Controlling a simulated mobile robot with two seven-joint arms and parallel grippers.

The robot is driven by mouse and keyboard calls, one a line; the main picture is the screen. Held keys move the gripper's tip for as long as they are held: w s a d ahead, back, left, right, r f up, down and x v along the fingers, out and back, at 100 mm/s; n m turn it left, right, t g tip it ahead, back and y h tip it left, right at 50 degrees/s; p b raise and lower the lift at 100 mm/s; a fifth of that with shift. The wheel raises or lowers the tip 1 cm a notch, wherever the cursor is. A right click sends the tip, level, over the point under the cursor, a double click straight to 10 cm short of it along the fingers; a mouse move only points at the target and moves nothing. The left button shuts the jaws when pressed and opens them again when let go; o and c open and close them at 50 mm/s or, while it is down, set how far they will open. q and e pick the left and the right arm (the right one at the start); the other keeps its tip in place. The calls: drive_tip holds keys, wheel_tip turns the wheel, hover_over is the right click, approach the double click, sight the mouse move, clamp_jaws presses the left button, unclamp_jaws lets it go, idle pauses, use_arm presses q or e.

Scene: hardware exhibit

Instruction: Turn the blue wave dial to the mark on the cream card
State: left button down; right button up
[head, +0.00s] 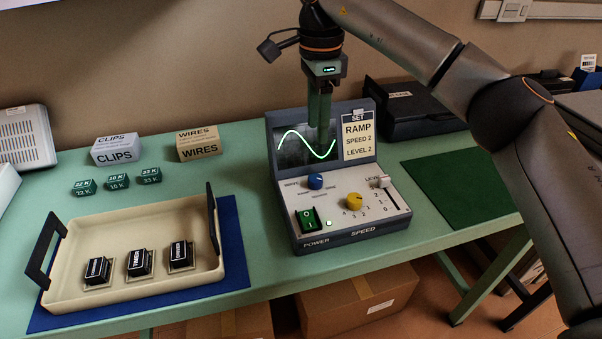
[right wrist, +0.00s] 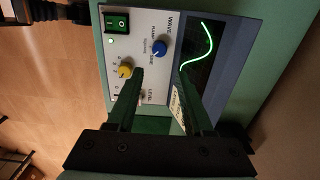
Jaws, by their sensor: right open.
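The blue wave dial (head: 315,181) sits on the sloped panel of a grey-blue box, below its screen. It also shows in the right wrist view (right wrist: 159,48); its pointer direction is too small to read. The cream card (head: 358,135) beside the screen reads SET, RAMP, SPEED 2, LEVEL 2. The screen (head: 293,150) shows a smooth green sine-like curve. My right gripper (head: 319,124) is open and empty, pointing down in front of the screen, above the dial and apart from it. In the right wrist view its fingers (right wrist: 160,80) partly hide the card. My left gripper is out of view.
The panel also has a yellow speed dial (head: 354,202), a white level slider (head: 384,182) and a green power switch (head: 307,219). A cream tray (head: 130,283) with black blocks stands at left. A dark case (head: 405,110) stands behind right. The green mat (head: 455,190) is clear.

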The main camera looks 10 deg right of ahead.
sight(316, 177)
wheel_tip(316, 177, down, 12)
drive_tip(key=shift+f+b, duration=0.1)
drive_tip(key=shift+b, duration=0.7)
clamp_jaws()
